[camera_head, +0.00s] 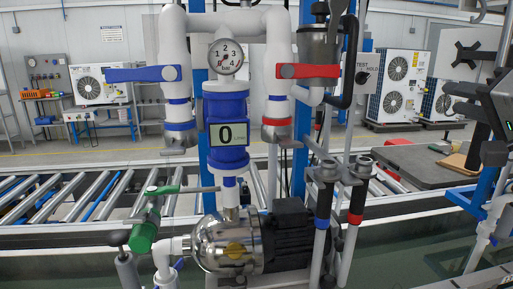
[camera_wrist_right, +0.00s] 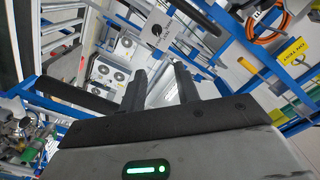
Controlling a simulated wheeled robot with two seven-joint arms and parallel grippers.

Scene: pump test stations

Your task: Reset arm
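My right gripper (camera_head: 456,98) is at the right edge of the head view, with its dark fingers pointing left and apart. In the right wrist view its two black fingers (camera_wrist_right: 163,80) stand apart with nothing between them. It is clear of the pump station, well to the right of the gauge (camera_head: 225,57) and the blue meter reading 0 (camera_head: 228,133). My left gripper is not in view.
The pump station has a blue lever (camera_head: 135,74), a red lever (camera_head: 308,71), a green-handled valve (camera_head: 146,228) and a steel pump (camera_head: 228,243). A roller conveyor (camera_head: 75,231) runs behind it. A dark-topped table (camera_head: 412,166) stands at right.

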